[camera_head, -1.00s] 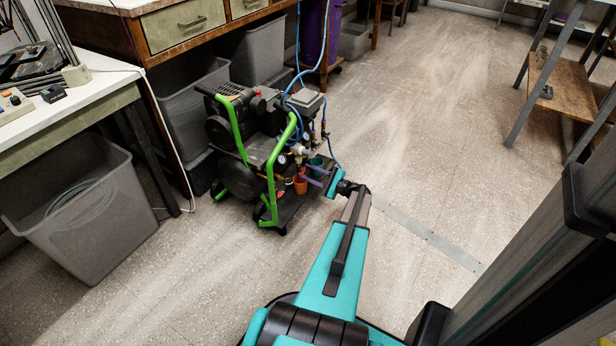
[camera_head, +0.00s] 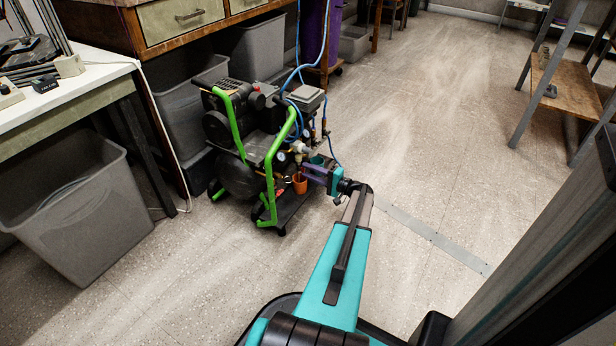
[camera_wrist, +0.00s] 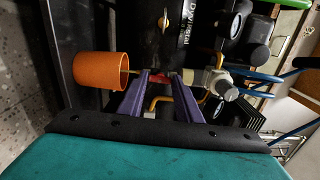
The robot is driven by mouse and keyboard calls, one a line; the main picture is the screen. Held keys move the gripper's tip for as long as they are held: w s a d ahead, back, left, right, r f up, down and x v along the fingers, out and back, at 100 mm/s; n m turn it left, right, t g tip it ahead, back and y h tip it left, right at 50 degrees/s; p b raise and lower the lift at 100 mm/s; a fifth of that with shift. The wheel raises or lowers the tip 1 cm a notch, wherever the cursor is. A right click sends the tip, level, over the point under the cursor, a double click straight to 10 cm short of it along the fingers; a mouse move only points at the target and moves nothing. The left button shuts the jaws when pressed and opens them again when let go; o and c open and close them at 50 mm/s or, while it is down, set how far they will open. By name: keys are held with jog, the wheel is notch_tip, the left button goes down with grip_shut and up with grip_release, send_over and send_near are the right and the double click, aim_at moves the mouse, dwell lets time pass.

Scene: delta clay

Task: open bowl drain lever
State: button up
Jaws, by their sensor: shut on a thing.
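My gripper (camera_wrist: 161,76) has purple fingers whose tips close on a small red lever (camera_wrist: 160,79) in the wrist view. Next to it on the right is a pale regulator or filter part (camera_wrist: 212,83), with brass-coloured pipe near the fingers. The drain bowl itself is hard to make out. In the head view my gripper (camera_head: 308,169) reaches the front right of the compressor (camera_head: 238,178), and the lever is too small or hidden to see there.
An orange cup (camera_head: 300,184) stands beside the fingers; it also shows left of them in the wrist view (camera_wrist: 98,71). The compressor's green handles (camera_head: 278,165) and blue hose (camera_head: 298,50) are close by. A grey bin (camera_head: 82,215) stands at left.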

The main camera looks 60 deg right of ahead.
jog(key=shift+w+d+n, duration=0.1)
jog(key=shift+d+n, duration=0.05)
jog(key=shift+n, duration=0.15)
jog(key=o, duration=1)
jog(key=shift+o, duration=0.2)
jog(key=s+p, duration=0.4)
jog(key=s, duration=1)
